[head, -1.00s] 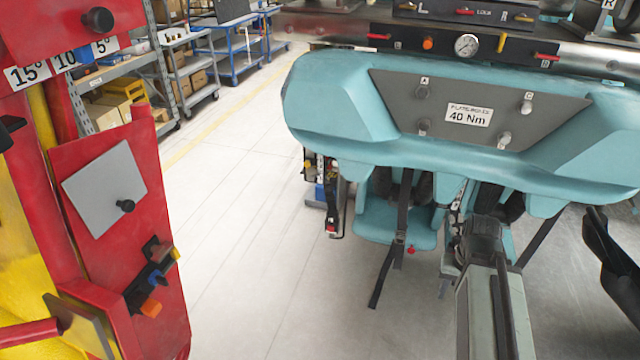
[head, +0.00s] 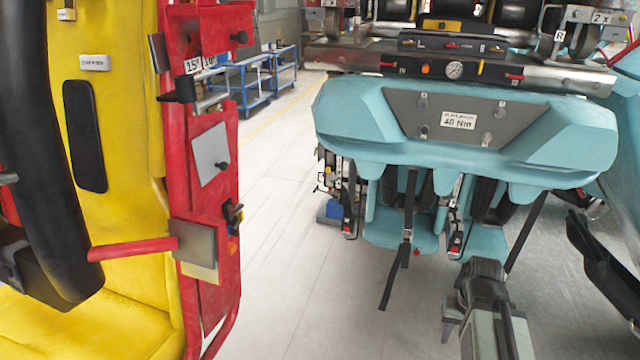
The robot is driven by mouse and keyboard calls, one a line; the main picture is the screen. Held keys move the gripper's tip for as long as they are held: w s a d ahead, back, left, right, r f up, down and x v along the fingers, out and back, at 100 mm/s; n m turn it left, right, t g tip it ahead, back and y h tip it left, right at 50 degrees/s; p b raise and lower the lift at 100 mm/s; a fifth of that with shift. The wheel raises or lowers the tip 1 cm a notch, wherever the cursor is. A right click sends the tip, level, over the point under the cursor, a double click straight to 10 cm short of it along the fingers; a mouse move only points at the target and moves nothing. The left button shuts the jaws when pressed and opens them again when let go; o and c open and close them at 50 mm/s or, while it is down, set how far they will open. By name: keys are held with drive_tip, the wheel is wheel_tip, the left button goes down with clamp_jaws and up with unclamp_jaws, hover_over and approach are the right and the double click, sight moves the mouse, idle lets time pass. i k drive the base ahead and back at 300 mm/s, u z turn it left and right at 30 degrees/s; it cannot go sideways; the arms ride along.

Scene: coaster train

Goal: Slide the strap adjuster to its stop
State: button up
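A black strap (head: 393,275) hangs from the teal coaster car (head: 350,115), its loose end low over the floor. A small dark fitting (head: 407,235) sits partway down this strap; it may be the strap adjuster, but I cannot tell its stop. A second dark strap (head: 527,232) slants down at the right. My arm reaches in at the lower right, in front of the car. A grey finger-like part of my gripper (head: 449,318) shows beside it; the fingertips are not clear, and it appears apart from the hanging strap.
A yellow seat (head: 120,170) with a black restraint and a red panel (head: 210,200) with a red bar (head: 132,248) fills the left. Dark seat parts (head: 600,265) stand at the right. Pale floor (head: 300,285) is clear between. Blue carts (head: 250,80) stand behind.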

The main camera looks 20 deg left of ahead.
sight(328, 168)
drive_tip(key=u, duration=3.75)
drive_tip(key=k, duration=1.65)
drive_tip(key=z, duration=1.35)
drive_tip(key=i, duration=1.55)
drive_tip(key=u, duration=0.05)
